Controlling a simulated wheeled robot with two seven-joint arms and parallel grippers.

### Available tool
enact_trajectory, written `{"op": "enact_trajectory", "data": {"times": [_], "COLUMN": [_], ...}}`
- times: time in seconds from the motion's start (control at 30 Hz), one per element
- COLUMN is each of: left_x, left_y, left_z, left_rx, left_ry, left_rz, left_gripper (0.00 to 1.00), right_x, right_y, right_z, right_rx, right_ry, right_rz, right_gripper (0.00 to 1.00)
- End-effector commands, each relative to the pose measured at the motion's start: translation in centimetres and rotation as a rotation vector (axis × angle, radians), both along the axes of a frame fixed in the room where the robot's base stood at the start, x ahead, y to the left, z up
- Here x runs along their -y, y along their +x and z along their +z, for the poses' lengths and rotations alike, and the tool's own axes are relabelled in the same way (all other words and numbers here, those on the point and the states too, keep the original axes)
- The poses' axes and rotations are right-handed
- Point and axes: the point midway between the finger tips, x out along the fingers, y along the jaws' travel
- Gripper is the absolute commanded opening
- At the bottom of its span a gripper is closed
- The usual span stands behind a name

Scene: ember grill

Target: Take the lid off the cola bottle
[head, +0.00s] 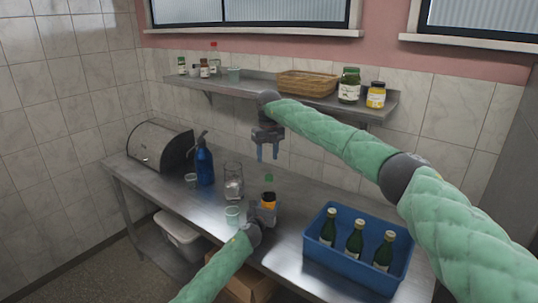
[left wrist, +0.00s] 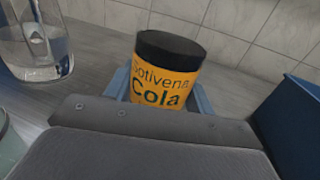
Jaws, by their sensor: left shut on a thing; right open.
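The cola bottle stands on the steel counter, its orange label (head: 268,199) and dark upper part showing in the head view. My left gripper (head: 264,212) is shut around the bottle's lower part. In the left wrist view, the orange "Cola" label (left wrist: 160,90) sits between the fingers below a flat dark top; the green lid does not show there.
A blue crate (head: 313,257) with green bottles stands to the right. A glass pitcher (head: 233,185), a cup (head: 232,215) and a blue siphon bottle (head: 204,165) stand left of the cola bottle. The wall shelf (head: 255,90) is behind my right arm.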

Motion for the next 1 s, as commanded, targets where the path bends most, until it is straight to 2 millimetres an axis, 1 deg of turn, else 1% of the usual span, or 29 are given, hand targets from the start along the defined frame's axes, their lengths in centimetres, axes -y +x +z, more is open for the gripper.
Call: {"op": "enact_trajectory", "data": {"times": [0.1, 1.0], "left_x": [-0.01, -0.01], "left_y": [-0.01, -0.01], "left_z": [-0.04, -0.05], "left_rx": [0.0, -0.001], "left_ry": [0.0, 0.0], "left_rz": [0.0, 0.0], "left_gripper": [0.0, 0.0], "right_x": [0.05, 0.44], "right_y": [0.03, 0.08], "right_z": [0.05, 0.08], "right_rx": [-0.003, -0.018], "right_ry": [-0.003, -0.018], "right_rz": [-0.166, -1.474], "right_gripper": [0.46, 0.46]}}
